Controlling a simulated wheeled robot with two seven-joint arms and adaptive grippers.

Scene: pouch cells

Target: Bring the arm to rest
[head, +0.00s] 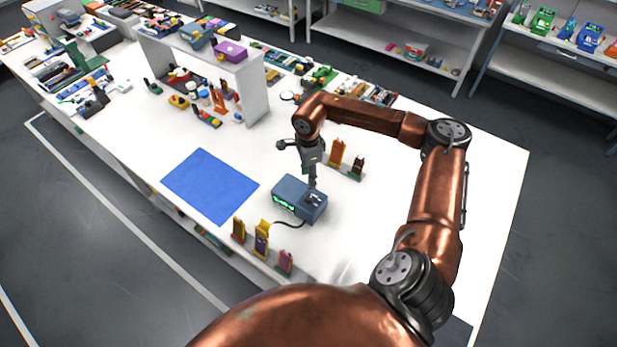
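My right arm (436,200) comes in from the lower right and bends over the white table. My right gripper (312,186) points down just above a blue-grey box with a green display (288,197). Its fingertips are close to the top right of the box, near a small dark part there. The fingers are too small to tell whether they are apart, touching the box or holding something. My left gripper is not in view.
A blue mat (210,186) lies left of the box. Pouch-like pieces stand in front (261,238) and behind (337,153) it. A white shelf (254,92) stands further back among tools. The table's right side (490,200) is clear.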

